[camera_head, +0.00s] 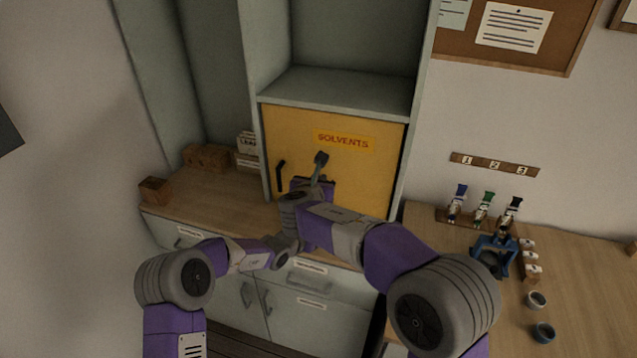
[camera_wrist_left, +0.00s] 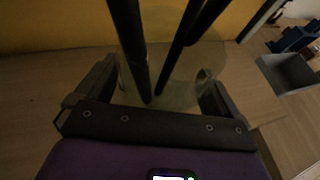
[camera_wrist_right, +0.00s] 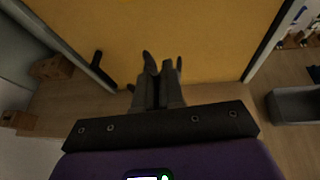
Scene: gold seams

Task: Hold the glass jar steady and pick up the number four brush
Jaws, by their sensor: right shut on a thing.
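The glass jar (camera_wrist_left: 180,85) is clear and stands between the fingers of my left gripper (camera_wrist_left: 158,92) in the left wrist view. The fingers are wide apart and flank it; whether both press on it is not clear. Several dark handles (camera_wrist_left: 190,35) slant into the jar. My right gripper (camera_wrist_right: 157,95) is shut on a thin brush among dark tips in the right wrist view. In the head view a dark brush end (camera_head: 321,158) stands up at the right gripper (camera_head: 314,185). No number on it is readable. The jar is mostly hidden behind my arms there.
The yellow solvents door (camera_head: 360,165) is close behind both grippers. A black door handle (camera_head: 281,175) is to their left. Wooden blocks (camera_head: 205,157) stand on the counter (camera_head: 225,190) at left. A blue holder (camera_head: 493,256) and small cups (camera_head: 537,299) stand on the right bench.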

